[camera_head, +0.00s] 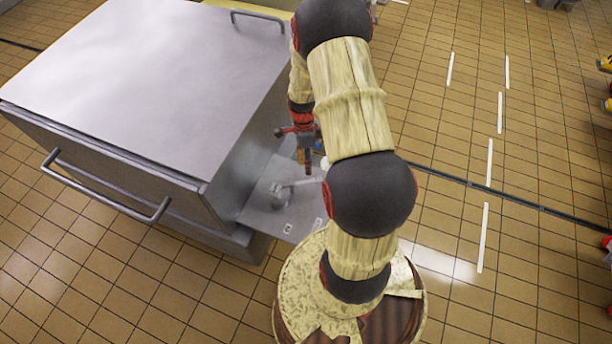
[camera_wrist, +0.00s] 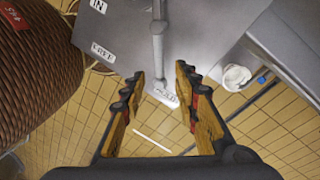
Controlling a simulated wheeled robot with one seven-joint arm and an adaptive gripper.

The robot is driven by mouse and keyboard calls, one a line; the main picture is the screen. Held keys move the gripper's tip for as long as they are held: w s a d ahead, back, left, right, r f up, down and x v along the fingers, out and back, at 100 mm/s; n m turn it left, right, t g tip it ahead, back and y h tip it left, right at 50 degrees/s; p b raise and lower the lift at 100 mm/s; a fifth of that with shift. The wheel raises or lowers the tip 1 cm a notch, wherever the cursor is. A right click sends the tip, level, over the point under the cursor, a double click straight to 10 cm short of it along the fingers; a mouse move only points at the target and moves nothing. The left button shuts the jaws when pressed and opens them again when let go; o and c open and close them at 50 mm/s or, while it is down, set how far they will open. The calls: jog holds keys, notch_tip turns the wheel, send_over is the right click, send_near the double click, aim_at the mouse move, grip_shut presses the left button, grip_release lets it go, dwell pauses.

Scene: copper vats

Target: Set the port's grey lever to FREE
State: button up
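The grey lever (camera_head: 301,183) is a thin rod on a round hub (camera_head: 279,195), on the metal side plate (camera_head: 262,212) of the steel cabinet. In the head view it points right, towards my gripper (camera_head: 307,165). In the wrist view the lever (camera_wrist: 158,40) comes down from the top edge, its end lying between the fingertips of my gripper (camera_wrist: 160,74). The fingers are apart, with gaps beside the rod; depth is hard to judge. A white label (camera_wrist: 162,95) lies just past the lever's end; its text is too blurred to read.
Other labels are "IN" (camera_wrist: 98,6) and an unclear one (camera_wrist: 103,52). The cabinet (camera_head: 160,70) with bar handles stands left of my arm. A white round container (camera_wrist: 236,77) is right of the fingers. Tiled floor (camera_head: 540,150) is open at right.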

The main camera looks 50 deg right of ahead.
aim_at(308, 180)
jog(key=f, duration=0.2)
jog(key=s+f+b, duration=0.1)
jog(key=f, duration=0.1)
jog(key=f+b, duration=0.1)
jog(key=f, duration=0.2)
jog(key=shift+s+a, duration=0.15)
jog(key=shift+a, duration=0.25)
jog(key=shift+c, duration=0.5)
grip_shut()
